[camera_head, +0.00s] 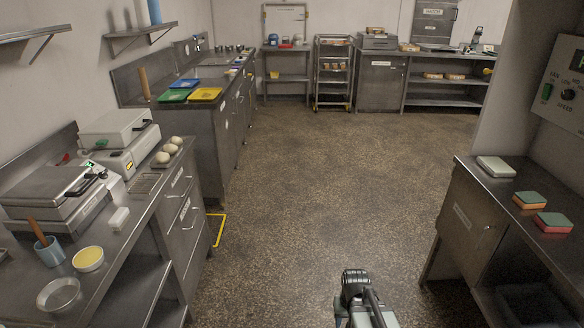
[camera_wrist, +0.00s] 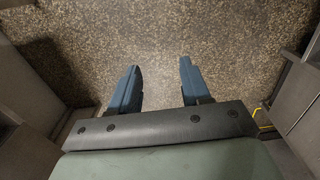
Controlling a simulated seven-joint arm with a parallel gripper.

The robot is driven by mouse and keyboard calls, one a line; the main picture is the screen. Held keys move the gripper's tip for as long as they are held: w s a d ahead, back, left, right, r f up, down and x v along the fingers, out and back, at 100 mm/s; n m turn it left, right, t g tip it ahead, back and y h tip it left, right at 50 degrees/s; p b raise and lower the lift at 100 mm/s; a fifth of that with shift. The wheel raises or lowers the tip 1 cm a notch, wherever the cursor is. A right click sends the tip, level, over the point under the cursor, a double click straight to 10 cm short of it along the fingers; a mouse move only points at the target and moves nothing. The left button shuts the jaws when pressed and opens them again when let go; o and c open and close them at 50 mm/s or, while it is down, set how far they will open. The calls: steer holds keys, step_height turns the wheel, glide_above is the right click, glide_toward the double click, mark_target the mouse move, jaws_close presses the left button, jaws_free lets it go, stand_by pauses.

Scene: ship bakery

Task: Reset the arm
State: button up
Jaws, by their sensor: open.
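My gripper (camera_wrist: 158,82) shows in the wrist view with its two blue fingers spread apart. Nothing is between them but the speckled floor beyond. In the head view my arm (camera_head: 358,290) rises at the bottom, right of centre, over open floor. The fingers cannot be made out in that view. My gripper touches nothing that I can see.
A left counter (camera_head: 140,205) holds presses, dough balls (camera_head: 169,150), a yellow bowl (camera_head: 88,259) and a metal bowl (camera_head: 59,294). A right counter (camera_head: 480,180) holds sponges (camera_head: 529,200). The floor (camera_head: 330,170) between them is clear. A rack (camera_head: 333,75) stands at the back.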

steer(key=s+f+g, duration=0.3)
steer(key=s+f, duration=0.7)
steer(key=s, duration=0.4)
steer(key=s+f+g, duration=0.3)
steer(key=s+f, duration=0.7)
steer(key=s, duration=0.5)
steer(key=shift+s+f+g, duration=0.2)
steer(key=shift+s+g, duration=0.05)
steer(key=shift+g, duration=0.15)
steer(key=shift+a, duration=0.1)
steer(key=shift+c, duration=0.4)
